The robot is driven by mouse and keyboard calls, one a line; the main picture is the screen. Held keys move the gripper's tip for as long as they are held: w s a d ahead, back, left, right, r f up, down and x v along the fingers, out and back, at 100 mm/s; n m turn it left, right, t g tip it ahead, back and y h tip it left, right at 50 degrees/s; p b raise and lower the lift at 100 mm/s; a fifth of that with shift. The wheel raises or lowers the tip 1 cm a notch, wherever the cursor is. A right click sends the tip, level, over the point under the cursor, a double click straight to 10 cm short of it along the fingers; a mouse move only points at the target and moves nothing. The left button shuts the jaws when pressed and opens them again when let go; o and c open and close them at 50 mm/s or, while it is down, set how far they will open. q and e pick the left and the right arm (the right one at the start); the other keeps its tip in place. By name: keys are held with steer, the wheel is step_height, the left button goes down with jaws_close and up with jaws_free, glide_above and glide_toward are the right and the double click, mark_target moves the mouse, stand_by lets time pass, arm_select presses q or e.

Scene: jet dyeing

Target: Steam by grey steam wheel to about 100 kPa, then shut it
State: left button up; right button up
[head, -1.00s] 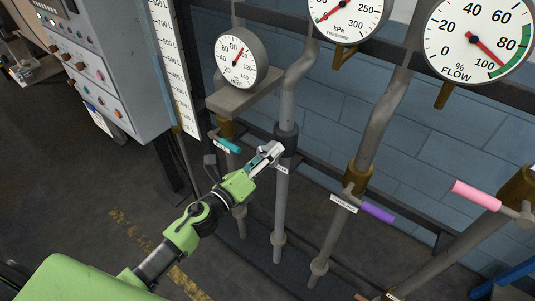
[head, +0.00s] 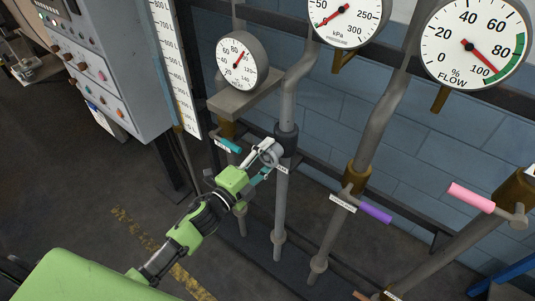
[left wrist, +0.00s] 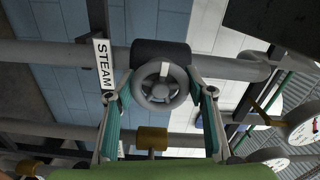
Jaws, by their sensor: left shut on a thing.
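The grey steam wheel (left wrist: 160,86) faces my left wrist camera, with a pale mark at its top and the STEAM label (left wrist: 104,64) to its left. My left gripper (left wrist: 160,92) is shut on it, one teal-padded finger on each side of the rim. In the head view my left gripper (head: 266,157) is at the wheel by the black valve body (head: 286,138), hiding most of the wheel. My right gripper is out of view.
Beside the wheel are a teal handle (head: 228,145), a purple handle (head: 376,212) and a pink handle (head: 471,197) on pipes. The temperature gauge (head: 242,62) and flow gauge (head: 474,44) hang above. A grey control cabinet (head: 105,60) stands left.

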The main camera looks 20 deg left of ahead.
arm_select(q)
steer(key=shift+n, duration=0.8)
steer(key=o, duration=1.1)
steer(key=shift+s, duration=0.1)
steer(key=v, duration=1.2)
